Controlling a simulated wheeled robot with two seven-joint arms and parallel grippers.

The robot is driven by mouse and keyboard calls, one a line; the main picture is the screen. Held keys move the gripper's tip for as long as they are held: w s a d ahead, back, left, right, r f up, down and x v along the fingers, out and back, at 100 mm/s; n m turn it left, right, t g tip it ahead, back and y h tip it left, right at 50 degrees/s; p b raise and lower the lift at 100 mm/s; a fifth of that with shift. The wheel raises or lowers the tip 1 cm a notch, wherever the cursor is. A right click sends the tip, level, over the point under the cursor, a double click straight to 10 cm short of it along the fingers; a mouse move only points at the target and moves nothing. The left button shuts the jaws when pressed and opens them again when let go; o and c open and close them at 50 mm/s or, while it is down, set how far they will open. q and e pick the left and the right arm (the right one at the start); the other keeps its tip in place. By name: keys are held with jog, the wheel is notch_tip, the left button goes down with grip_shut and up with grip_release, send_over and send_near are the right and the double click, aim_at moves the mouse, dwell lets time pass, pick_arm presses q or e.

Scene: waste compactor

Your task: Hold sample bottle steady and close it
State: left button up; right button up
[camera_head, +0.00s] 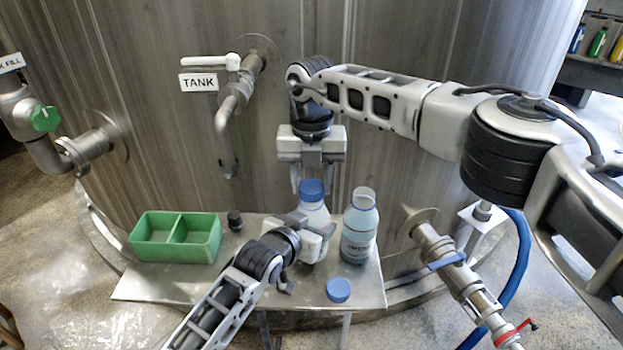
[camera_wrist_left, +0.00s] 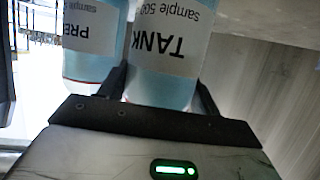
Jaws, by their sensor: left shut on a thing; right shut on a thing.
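The sample bottle (camera_head: 314,217), clear with pale blue liquid, stands upright on the metal shelf. In the left wrist view its label reads TANK sample, upside down (camera_wrist_left: 168,45). My left gripper (camera_head: 305,238) is shut around its body; its fingers flank the bottle in the wrist view (camera_wrist_left: 162,98). A blue cap (camera_head: 312,187) sits at the bottle's mouth. My right gripper (camera_head: 312,184) points down from above and is shut on this cap. Whether the cap is fully seated on the thread cannot be told.
A second bottle (camera_head: 359,228), uncapped, stands close right; its label partly reads PRE (camera_wrist_left: 92,30). Another blue cap (camera_head: 338,290) lies on the shelf (camera_head: 200,287) in front. A green divided tray (camera_head: 176,237), a small black object (camera_head: 235,220) and the TANK tap (camera_head: 229,130) are left.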

jog(key=shift+f, duration=0.55)
pick_arm(q)
grip_shut()
pick_arm(e)
jog(key=m, duration=1.7)
jog(key=shift+m, duration=0.4)
jog(key=m, duration=0.6)
jog(key=o, duration=0.9)
